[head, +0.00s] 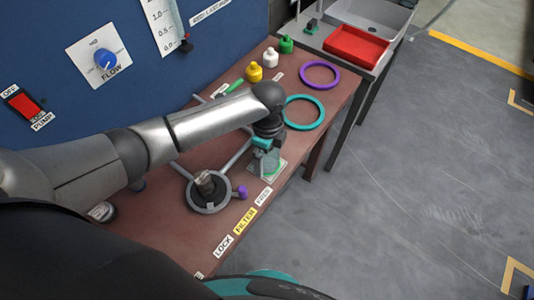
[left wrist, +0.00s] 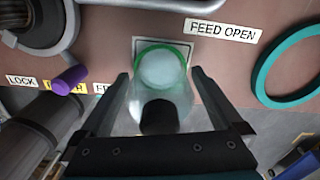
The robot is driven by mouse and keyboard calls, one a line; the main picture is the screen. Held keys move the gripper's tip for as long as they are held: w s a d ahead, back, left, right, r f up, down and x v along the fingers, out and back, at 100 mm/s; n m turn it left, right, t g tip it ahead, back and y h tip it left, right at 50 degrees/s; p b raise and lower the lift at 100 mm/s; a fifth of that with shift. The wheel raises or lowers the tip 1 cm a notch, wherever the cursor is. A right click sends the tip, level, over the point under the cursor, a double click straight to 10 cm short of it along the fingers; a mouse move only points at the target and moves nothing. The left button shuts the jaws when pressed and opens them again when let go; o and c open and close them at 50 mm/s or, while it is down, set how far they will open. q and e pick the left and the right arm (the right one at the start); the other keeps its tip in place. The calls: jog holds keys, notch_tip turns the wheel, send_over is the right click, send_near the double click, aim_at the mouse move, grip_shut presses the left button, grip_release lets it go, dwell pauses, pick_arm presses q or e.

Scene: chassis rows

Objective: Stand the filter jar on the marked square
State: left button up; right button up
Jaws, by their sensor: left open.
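The filter jar (head: 266,166) is a clear, pale vessel in the head view, standing on the marked square (head: 281,174) near the bench's front edge. In the left wrist view the jar (left wrist: 163,98) shows from above, with a dark top and a green ring around its far end, over the pale square (left wrist: 137,43). My left gripper (head: 267,148) is above the jar and partly covers it. In the left wrist view its two fingers (left wrist: 161,80) are apart, one on each side of the jar, with gaps visible. My right gripper is not in view.
A round filter housing (head: 208,208) with a purple knob (head: 241,192) stands left of the jar. A teal ring (head: 304,112) and a purple ring (head: 320,74) lie to the right. Yellow (head: 253,72), white and green bottles stand behind. A red tray (head: 355,46) is beyond the bench.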

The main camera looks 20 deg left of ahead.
pick_arm(q)
jog(key=shift+r, duration=0.1)
notch_tip(320, 180, up, 12)
jog(key=p, duration=0.2)
jog(key=shift+p, duration=0.4)
